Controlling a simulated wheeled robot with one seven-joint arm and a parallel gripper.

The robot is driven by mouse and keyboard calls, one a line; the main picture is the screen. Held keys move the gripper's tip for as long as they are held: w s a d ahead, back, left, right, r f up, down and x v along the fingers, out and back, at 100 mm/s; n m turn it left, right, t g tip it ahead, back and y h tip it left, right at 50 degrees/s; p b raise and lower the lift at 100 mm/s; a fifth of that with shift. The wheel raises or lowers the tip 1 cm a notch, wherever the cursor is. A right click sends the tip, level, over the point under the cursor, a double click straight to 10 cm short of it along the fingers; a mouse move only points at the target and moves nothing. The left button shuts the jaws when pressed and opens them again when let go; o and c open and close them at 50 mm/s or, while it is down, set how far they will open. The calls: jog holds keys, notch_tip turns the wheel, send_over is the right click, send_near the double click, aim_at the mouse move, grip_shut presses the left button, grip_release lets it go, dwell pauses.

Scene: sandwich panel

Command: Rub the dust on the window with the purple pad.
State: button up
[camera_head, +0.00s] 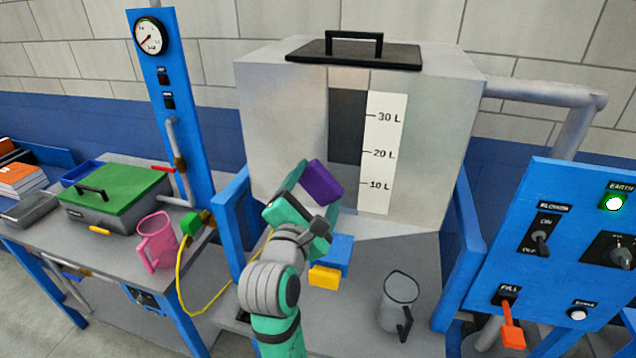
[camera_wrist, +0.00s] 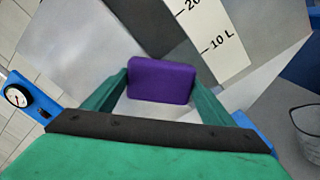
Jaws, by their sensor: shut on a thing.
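The purple pad (camera_head: 323,181) is held between the fingers of my gripper (camera_head: 306,184), which is shut on it. In the wrist view the pad (camera_wrist: 161,80) sits between the two green fingertips. The window (camera_head: 347,126) is a dark upright strip on the front of the grey tank, left of a white scale marked 10 L, 20 L and 30 L.
A blue and yellow block (camera_head: 330,268) and a clear jug (camera_head: 398,302) are below the tank (camera_head: 430,140). A blue control panel (camera_head: 560,260) stands at right. A pink jug (camera_head: 157,243) and a green-lidded box (camera_head: 115,195) are on the left table.

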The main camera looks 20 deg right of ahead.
jog(key=shift+s+a, duration=0.15)
jog(key=shift+s, duration=0.05)
jog(key=shift+s, duration=0.1)
jog(key=shift+v, duration=1.45)
